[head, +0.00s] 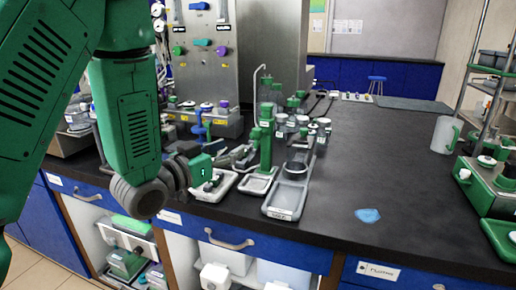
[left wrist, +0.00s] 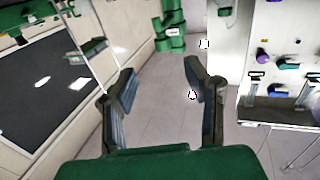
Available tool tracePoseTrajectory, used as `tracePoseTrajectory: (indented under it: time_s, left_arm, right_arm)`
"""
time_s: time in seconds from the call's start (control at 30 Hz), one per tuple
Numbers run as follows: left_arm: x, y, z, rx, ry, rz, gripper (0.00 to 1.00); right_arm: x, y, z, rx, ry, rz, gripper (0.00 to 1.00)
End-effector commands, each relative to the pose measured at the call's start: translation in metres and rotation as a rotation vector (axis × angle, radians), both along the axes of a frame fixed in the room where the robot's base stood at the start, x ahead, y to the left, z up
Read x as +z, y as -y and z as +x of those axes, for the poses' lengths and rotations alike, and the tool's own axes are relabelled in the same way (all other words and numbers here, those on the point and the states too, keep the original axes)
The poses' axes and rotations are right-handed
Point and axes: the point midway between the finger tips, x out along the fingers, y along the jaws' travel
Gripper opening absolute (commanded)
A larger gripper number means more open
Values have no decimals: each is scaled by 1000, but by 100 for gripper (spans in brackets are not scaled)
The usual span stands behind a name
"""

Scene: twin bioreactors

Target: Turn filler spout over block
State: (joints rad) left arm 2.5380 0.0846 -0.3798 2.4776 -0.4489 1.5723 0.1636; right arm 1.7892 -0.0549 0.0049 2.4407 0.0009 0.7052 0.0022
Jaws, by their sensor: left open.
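A green upright stand (head: 266,138) with a thin curved metal tube at its top stands on the black bench; it looks like the filler, but its spout is too small to make out surely. A small grey tray (head: 258,184) lies at its foot. I cannot pick out the block. My left gripper (head: 238,156) is just left of the stand in the head view, low over the bench front; whether it touches anything there is unclear. In the left wrist view, its two dark fingers (left wrist: 160,76) are spread wide with nothing between them. My right gripper is not in view.
A longer grey tray (head: 286,199) lies right of the stand, with small jars (head: 300,122) behind. A steel panel with coloured knobs (head: 205,52) stands at the back. A blue patch (head: 367,215) lies on open bench; green equipment (head: 488,180) stands far right.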

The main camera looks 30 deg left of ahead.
Motion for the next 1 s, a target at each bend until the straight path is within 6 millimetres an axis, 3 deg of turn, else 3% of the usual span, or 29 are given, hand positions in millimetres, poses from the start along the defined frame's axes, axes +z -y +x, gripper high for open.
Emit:
tracePoseTrajectory:
  time_s: [0.03, 0.27, 0.5, 0.7, 1.0]
  left_arm:
    - [-4, 0, 1, 1, 5, 3, 42]
    - [-3, -3, 3, 15, 6, 3, 42]
    - [1, 2, 59, 13, 2, 5, 42]
    - [1, 4, 93, 14, 3, 3, 42]
    - [2, 6, 113, 15, 1, 2, 42]
  right_arm:
    - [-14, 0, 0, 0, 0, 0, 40]
    - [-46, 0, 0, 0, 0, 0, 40]
    - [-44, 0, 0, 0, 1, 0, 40]
    - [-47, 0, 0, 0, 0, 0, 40]
    - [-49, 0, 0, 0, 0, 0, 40]
